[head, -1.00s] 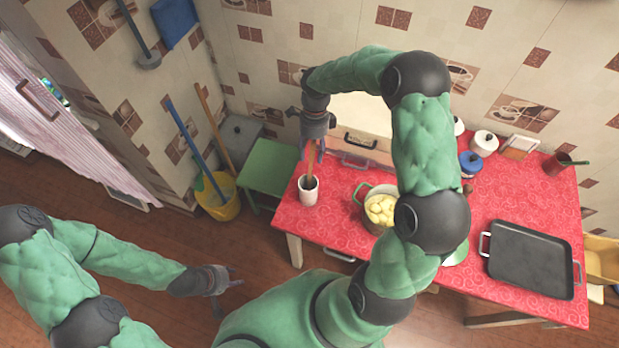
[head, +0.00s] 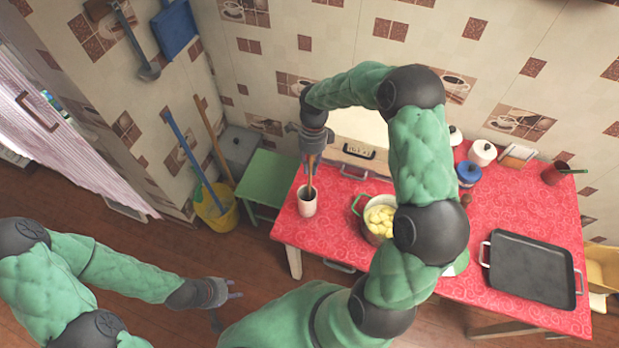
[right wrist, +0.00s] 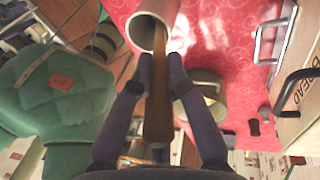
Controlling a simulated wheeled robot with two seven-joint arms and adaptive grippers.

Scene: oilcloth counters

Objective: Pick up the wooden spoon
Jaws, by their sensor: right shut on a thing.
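The wooden spoon (head: 311,173) stands in a pale pink cup (head: 307,200) at the left end of the red counter. My right gripper (head: 314,158) is above the cup, shut on the spoon's handle. In the right wrist view the spoon (right wrist: 158,105) runs between the two fingers (right wrist: 160,75), and its far end goes into the cup (right wrist: 147,32); the end inside is hidden. My left gripper (head: 232,300) is away from the counter, over the floor at lower left, its fingers apart and empty.
A pot of yellow pieces (head: 377,222) stands right of the cup. A bread box (head: 355,150) is behind it. A black tray (head: 530,268) lies at the right. A green stool (head: 265,180) stands left of the counter.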

